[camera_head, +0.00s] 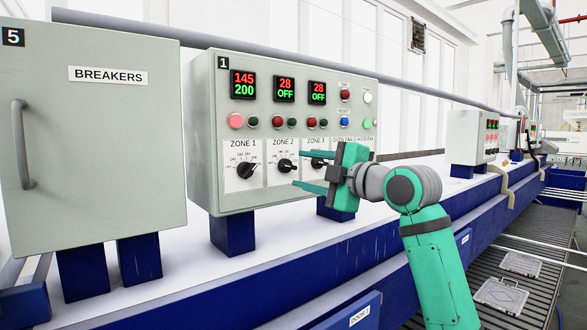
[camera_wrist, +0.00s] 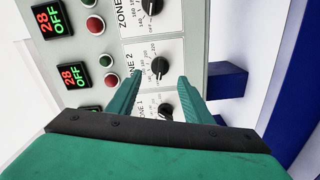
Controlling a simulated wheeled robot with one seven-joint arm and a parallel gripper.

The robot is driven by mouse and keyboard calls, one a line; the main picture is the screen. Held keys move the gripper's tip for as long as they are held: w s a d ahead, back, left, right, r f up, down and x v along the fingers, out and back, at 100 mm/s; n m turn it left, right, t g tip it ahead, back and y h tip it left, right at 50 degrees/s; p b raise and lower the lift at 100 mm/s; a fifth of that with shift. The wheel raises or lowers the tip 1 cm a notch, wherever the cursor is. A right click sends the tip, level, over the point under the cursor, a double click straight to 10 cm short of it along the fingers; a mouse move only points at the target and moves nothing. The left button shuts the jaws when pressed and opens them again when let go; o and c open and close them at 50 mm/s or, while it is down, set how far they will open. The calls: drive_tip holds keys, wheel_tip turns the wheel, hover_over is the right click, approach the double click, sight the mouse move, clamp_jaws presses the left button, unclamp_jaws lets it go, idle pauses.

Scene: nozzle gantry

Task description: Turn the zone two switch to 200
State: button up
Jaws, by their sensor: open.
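The zone two switch (camera_head: 286,166) is a black rotary knob on a white dial plate in the middle of the control panel's lower row. In the wrist view the zone two switch (camera_wrist: 160,67) lies just beyond my fingertips, roughly between their lines. The zone two display (camera_head: 284,89) reads 28 over OFF. My gripper (camera_head: 298,169) is open and empty, its green fingers one above the other just right of the zone two switch. In the wrist view my gripper (camera_wrist: 156,80) points at the panel. I cannot tell the exact gap to the knob.
The zone one knob (camera_head: 247,170) is left, under a display (camera_head: 243,84) reading 145 over 200. The zone three knob (camera_head: 317,163) is partly hidden by my gripper. Push buttons (camera_head: 310,122) sit above the dials. A BREAKERS cabinet (camera_head: 95,140) stands left.

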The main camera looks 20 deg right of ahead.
sight(290, 167)
drive_tip(key=shift+x, duration=2.65)
drive_tip(key=shift+c, duration=0.7)
drive_tip(key=c, duration=0.9)
